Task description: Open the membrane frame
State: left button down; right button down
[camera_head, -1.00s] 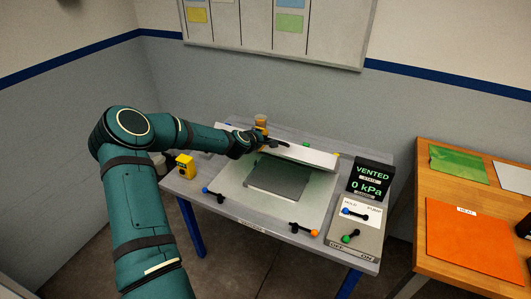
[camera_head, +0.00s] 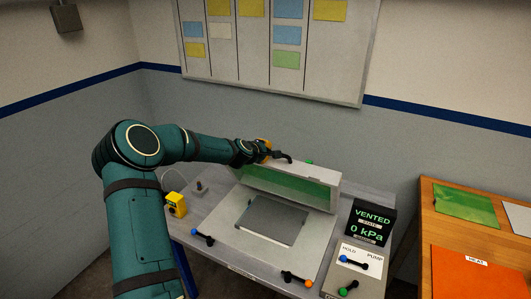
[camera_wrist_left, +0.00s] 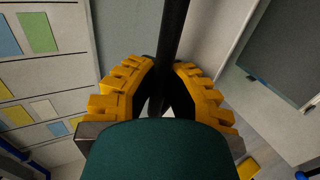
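The membrane frame (camera_head: 290,188) stands raised and tilted up along the back of the grey table, its green-tinted inner side facing the front. A dark grey panel (camera_head: 272,222) lies flat on the pale bed (camera_head: 238,240) in front of it. My left gripper (camera_head: 268,151) is at the frame's upper edge, by the dark handle (camera_head: 283,158). In the left wrist view its yellow fingers (camera_wrist_left: 160,98) are closed around the dark handle bar (camera_wrist_left: 172,38). The exact contact is partly hidden. My right gripper is not in view.
A display (camera_head: 371,221) reads VENTED, 0 kPa, above a HOLD/PUMP lever panel (camera_head: 357,262). Blue (camera_head: 203,238) and orange (camera_head: 297,279) ended levers sit at the table's front. A yellow box (camera_head: 175,204) stands at left. A wooden table (camera_head: 432,224) is at right.

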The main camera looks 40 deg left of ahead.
pick_arm(q)
jog(key=shift+r, duration=0.3)
jog(key=c, duration=1.1)
grip_release()
jog(key=shift+o, duration=0.5)
jog(key=shift+s, duration=0.25)
jog(key=shift+w, duration=0.1)
jog(key=shift+f, duration=0.1)
jog(key=v, duration=1.2)
jog(key=shift+d+f, duration=0.1)
